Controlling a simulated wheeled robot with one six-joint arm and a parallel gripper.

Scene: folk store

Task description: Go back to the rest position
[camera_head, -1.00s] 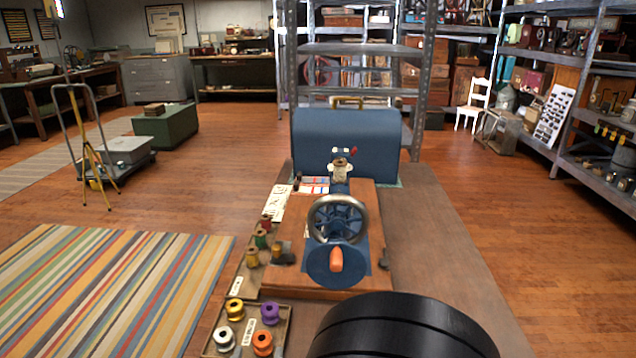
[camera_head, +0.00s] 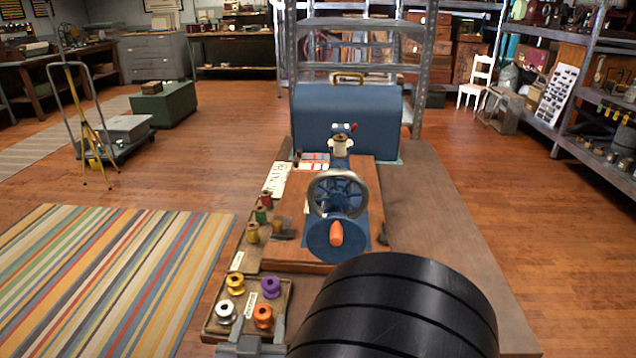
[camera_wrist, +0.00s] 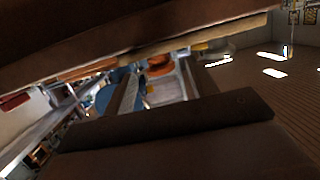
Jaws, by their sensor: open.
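My gripper (camera_head: 252,338) shows only partly at the bottom edge in the camera_head view, just in front of the bobbin tray, with grey fingers apart and nothing seen between them. My thick black arm link fills the bottom centre. In the wrist view my gripper's fingers (camera_wrist: 152,90) stand apart, with blurred orange and blue things beyond them. The bobbin tray (camera_head: 289,290) holds a yellow bobbin (camera_head: 235,284), a purple bobbin (camera_head: 271,286), a white bobbin (camera_head: 226,311) and an orange bobbin (camera_head: 263,316). Whether my fingers touch the tray I cannot tell.
A blue hand-crank sewing machine (camera_head: 338,237) on a wooden base stands mid-table, with thread spools (camera_head: 260,215) to its left. A blue case (camera_head: 347,120) stands behind. The table's right side (camera_head: 440,210) is clear. A striped rug (camera_head: 110,280) lies left.

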